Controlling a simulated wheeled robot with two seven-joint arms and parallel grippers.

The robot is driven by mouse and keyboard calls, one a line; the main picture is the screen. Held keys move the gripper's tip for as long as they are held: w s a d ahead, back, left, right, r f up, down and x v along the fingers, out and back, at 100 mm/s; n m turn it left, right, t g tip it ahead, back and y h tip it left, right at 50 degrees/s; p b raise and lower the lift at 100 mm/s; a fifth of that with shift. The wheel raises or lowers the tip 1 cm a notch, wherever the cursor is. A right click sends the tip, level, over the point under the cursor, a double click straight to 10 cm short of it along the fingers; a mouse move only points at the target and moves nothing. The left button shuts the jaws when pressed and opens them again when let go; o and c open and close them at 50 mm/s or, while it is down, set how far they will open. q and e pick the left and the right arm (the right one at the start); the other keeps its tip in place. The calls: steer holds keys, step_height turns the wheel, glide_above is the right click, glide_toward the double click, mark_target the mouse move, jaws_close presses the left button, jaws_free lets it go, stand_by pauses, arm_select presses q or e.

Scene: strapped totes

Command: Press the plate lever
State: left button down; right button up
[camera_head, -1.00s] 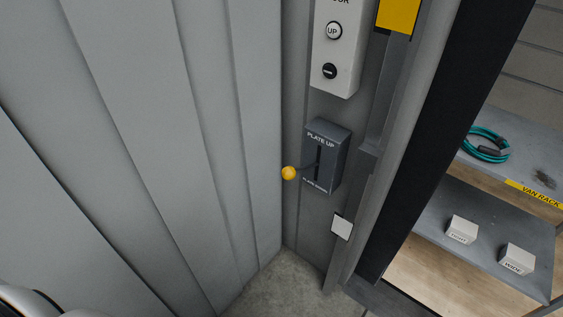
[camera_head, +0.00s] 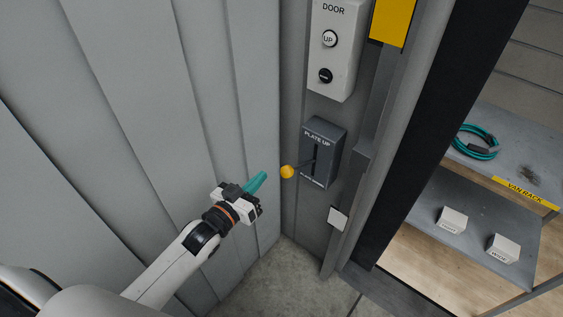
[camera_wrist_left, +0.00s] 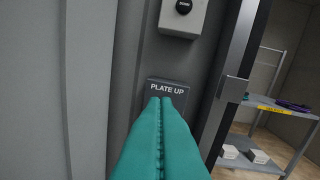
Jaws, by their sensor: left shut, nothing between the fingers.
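The plate lever is a dark rod ending in a yellow ball knob (camera_head: 287,172). It sticks out to the left from a dark grey box marked "PLATE UP" (camera_head: 322,150) on the wall post. My left gripper (camera_head: 262,176), with teal fingers, is shut and empty. In the head view its fingertips are just left of the knob, with a small gap in the picture. In the left wrist view the shut fingers (camera_wrist_left: 161,102) point at the box (camera_wrist_left: 168,87) and hide its lower part and the lever. My right gripper is not in view.
A white door control box (camera_head: 335,60) with two buttons is above the lever box. Corrugated grey wall (camera_head: 150,90) fills the left. A white square plate (camera_head: 338,218) is below on the post. A rack (camera_head: 480,190) with a teal cable and white blocks stands at right.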

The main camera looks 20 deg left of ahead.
arm_select(q)
steer(key=shift+d+r, duration=0.1)
steer(key=shift+r, duration=0.5)
steer(key=p, duration=0.2)
glide_above(282, 171)
steer(key=w, duration=0.1)
steer(key=shift+w+r, duration=0.15)
steer(key=f, duration=0.1)
steer(key=s+f, duration=0.1)
steer(key=shift+s+f, duration=0.15)
steer(key=shift+f, duration=0.25)
steer(key=shift+s+f+p, duration=0.3)
steer(key=shift+s+f, duration=0.05)
steer(key=shift+f, duration=0.3)
